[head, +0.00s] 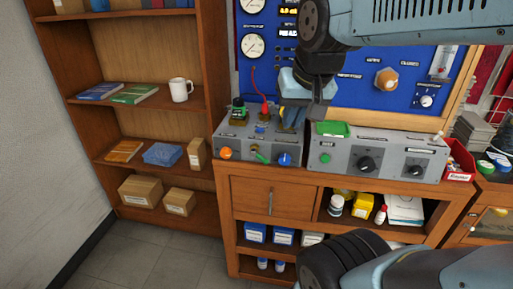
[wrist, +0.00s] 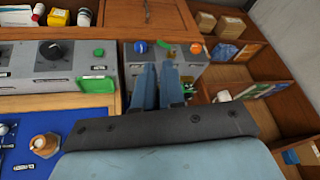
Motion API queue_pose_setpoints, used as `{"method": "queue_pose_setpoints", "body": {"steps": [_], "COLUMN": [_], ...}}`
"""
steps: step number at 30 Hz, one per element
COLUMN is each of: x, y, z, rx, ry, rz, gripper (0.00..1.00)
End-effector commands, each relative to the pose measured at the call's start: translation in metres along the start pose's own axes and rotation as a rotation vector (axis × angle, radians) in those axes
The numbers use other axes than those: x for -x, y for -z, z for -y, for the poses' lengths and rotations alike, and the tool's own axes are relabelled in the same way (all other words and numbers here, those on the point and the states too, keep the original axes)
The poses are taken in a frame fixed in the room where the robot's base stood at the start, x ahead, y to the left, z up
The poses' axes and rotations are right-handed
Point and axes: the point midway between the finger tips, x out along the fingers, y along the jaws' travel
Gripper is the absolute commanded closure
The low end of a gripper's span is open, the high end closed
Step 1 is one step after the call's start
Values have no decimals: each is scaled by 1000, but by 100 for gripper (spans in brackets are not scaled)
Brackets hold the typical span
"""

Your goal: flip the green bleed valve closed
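The green bleed valve lever (head: 262,158) is on the front face of the left grey box (head: 238,144), between an orange knob (head: 225,153) and a blue knob (head: 285,159). It slants down to the right in the head view. The lever also shows in the wrist view (wrist: 162,44), just past my fingertips. My gripper (head: 291,123) points down over the right part of that box, above and behind the lever. In the wrist view my gripper (wrist: 159,70) has a narrow gap between its blue fingers, with nothing held. The fingers hide part of the box top.
A green-topped connector (head: 238,108) and a red one (head: 264,108) stand on the left box, close to my fingers. A second grey box (head: 375,157) with black dials and a green tray (head: 333,129) is to the right. A blue gauge panel (head: 300,65) rises behind.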

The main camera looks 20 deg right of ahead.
Motion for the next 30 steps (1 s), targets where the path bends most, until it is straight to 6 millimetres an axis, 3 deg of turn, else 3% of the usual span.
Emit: {"method": "queue_pose_setpoints", "body": {"steps": [3, 14, 30], "x": [-8, -38, -106], "y": [18, 66, 130], "z": [-1, -5, -14], "rx": [-154, -643, -1357], "ry": [-2, -61, -292], "rz": [47, 173, 282], "gripper": [100, 100, 100]}}
